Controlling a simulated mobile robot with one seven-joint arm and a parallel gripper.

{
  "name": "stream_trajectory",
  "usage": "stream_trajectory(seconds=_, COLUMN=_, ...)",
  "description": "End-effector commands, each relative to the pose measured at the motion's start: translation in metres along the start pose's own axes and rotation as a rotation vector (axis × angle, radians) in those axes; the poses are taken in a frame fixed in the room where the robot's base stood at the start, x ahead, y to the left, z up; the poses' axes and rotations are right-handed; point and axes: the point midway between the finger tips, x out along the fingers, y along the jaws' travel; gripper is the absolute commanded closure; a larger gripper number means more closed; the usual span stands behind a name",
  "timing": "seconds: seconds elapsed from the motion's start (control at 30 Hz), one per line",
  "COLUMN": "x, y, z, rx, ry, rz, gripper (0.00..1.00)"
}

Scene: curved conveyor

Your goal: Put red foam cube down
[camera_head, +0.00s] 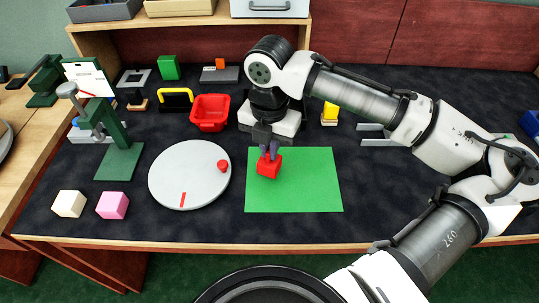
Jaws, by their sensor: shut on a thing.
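The red foam cube (268,169) is at the upper left part of the green mat (312,191). My gripper (270,153) points down from above and is shut on the cube, with its dark fingers on the cube's upper part. I cannot tell whether the cube touches the mat or is held slightly above it. The rest of the mat is bare.
A round grey turntable (180,180) with a small red knob (222,165) lies left of the mat. A red bin (210,113) stands behind it. A cream cube (69,204) and a pink cube (112,205) sit at the front left. A yellow block (330,111) stands behind the mat.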

Motion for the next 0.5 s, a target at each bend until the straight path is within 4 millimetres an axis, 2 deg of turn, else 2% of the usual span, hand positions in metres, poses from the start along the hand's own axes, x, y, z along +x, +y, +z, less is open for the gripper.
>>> stream_trajectory(seconds=0.1, x=0.019, y=0.000, z=0.000, rx=0.001, ry=0.001, rz=-0.002, gripper=1.00)
stream_trajectory(seconds=0.2, x=0.027, y=0.000, z=0.000, rx=0.000, ry=0.001, rz=0.000, gripper=1.00)
stream_trajectory(seconds=0.5, x=0.029, y=0.000, z=0.000, rx=0.000, ry=0.001, rz=0.000, gripper=1.00)
